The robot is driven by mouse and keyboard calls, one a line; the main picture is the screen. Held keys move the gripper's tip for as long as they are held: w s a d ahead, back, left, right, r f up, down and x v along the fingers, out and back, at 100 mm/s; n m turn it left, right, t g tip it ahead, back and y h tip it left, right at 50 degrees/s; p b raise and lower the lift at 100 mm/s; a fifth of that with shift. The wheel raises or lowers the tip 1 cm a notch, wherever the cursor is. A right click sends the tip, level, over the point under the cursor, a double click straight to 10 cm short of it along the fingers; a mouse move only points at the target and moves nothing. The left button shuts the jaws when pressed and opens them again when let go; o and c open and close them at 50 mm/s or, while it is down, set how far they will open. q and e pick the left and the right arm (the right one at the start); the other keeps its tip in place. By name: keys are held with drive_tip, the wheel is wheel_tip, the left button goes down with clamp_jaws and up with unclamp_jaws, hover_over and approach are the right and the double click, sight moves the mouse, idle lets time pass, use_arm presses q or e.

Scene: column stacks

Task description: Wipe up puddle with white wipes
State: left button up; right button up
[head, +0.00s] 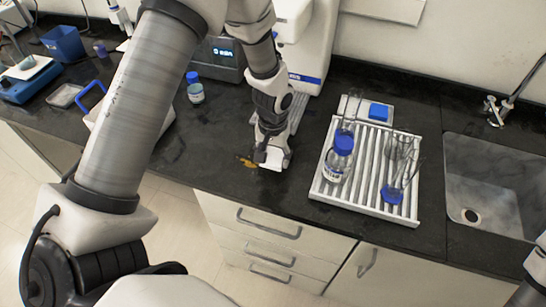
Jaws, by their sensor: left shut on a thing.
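A small orange-brown puddle (248,162) lies on the black counter near its front edge. My left gripper (272,156) points down at the counter just right of the puddle. It is shut on a white wipe (273,160), which shows around the fingertips, close to or on the counter surface. I cannot tell whether the wipe touches the puddle. Part of the puddle may be hidden behind the wipe and gripper. Only a dark piece of my right arm shows at the bottom right edge; its gripper is out of view.
A white ribbed rack (318,186) with a blue-capped bottle (338,162) and glassware stands to the right. A sink (490,190) lies beyond it. A small blue-capped bottle (195,90) stands behind left. A white machine (305,40) stands behind the gripper. Counter left of the puddle is clear.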

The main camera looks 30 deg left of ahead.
use_arm(q)
drive_tip(key=shift+a+r+p, duration=0.25)
drive_tip(key=shift+r+p, duration=0.4)
drive_tip(key=shift+r, duration=0.4)
drive_tip(key=shift+d+r+p, duration=0.25)
drive_tip(key=shift+r+p, duration=0.7)
drive_tip(key=shift+r, duration=0.45)
drive_tip(key=shift+a+r+p, duration=0.15)
drive_tip(key=shift+p, duration=0.2)
